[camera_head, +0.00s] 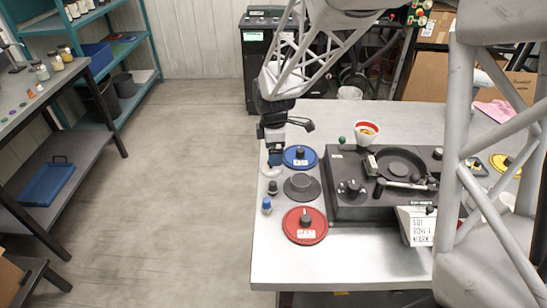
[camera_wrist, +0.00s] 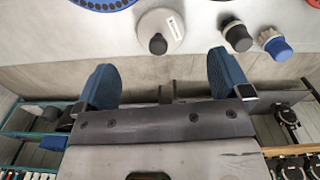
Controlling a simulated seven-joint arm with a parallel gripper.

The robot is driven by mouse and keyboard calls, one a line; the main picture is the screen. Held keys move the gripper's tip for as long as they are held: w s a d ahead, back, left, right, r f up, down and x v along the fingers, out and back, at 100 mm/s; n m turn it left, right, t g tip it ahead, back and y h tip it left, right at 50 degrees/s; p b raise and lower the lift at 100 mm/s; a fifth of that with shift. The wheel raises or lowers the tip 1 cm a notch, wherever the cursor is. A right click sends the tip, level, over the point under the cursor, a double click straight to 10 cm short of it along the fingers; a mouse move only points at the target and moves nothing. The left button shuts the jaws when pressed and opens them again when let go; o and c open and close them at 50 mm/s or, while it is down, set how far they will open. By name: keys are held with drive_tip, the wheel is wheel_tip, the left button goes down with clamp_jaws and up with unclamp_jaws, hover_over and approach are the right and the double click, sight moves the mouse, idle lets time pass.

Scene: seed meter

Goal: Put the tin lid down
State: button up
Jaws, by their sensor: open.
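The tin lid is a pale grey disc with a black knob and a small label. In the wrist view the tin lid (camera_wrist: 148,27) lies flat on the table near its edge, ahead of the gap between my fingers. In the head view only a pale part of the lid (camera_head: 266,170) shows below my gripper (camera_head: 274,158); the rest is hidden. In the wrist view my gripper (camera_wrist: 165,78) has its two blue fingers spread wide, with nothing between them. The lid's knob is apart from both fingers.
A blue disc (camera_head: 300,156), a dark grey dish (camera_head: 302,187) and a red disc (camera_head: 305,226) lie beside the black seed meter (camera_head: 345,206). A black knob (camera_head: 273,187) and a blue-capped knob (camera_head: 266,205) stand near the table's left edge. The front left corner is clear.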

drive_tip(key=shift+r, duration=2.8)
drive_tip(key=shift+s, duration=0.1)
drive_tip(key=s+d+r+m+t, duration=0.1)
drive_tip(key=s+d+r+m, duration=0.85)
drive_tip(key=s+d, duration=0.35)
drive_tip(key=s+d+m, duration=0.3)
drive_tip(key=s+m, duration=0.2)
drive_tip(key=s, duration=0.3)
drive_tip(key=s+d+r+m+t, duration=0.1)
drive_tip(key=s+d+m, duration=0.2)
drive_tip(key=s, duration=0.6)
drive_tip(key=shift+s+d+r+m+t, duration=0.15)
drive_tip(key=shift+s+d+m+t, duration=0.15)
drive_tip(key=shift+m, duration=0.85)
